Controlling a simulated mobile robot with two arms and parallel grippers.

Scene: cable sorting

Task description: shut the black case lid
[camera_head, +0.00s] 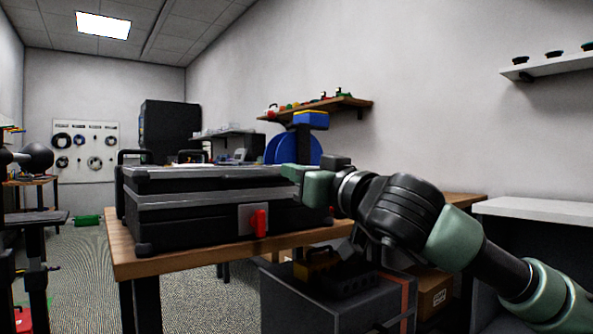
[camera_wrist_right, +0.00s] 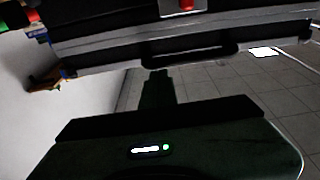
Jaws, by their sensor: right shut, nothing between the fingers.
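The black case (camera_head: 190,222) lies on the wooden table, with a grey plate and a red latch (camera_head: 259,224) on its near side. Its lid (camera_head: 205,181) lies flat over the base; I cannot tell whether a thin gap is left at the seam. My right gripper (camera_head: 291,172) is shut and empty at the top right edge of the lid; contact is unclear. In the right wrist view, the case (camera_wrist_right: 110,35) spans the top with a dark handle (camera_wrist_right: 190,52), and my gripper (camera_wrist_right: 158,78) points towards it. My left gripper is not in view.
The wooden table (camera_head: 125,258) has its near left corner bare. Behind the case stand a blue disc (camera_head: 313,148) and a wall shelf (camera_head: 335,106) with small coloured items. A dark grey cabinet (camera_head: 290,305) with a yellow-handled thing on top stands below my right arm.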

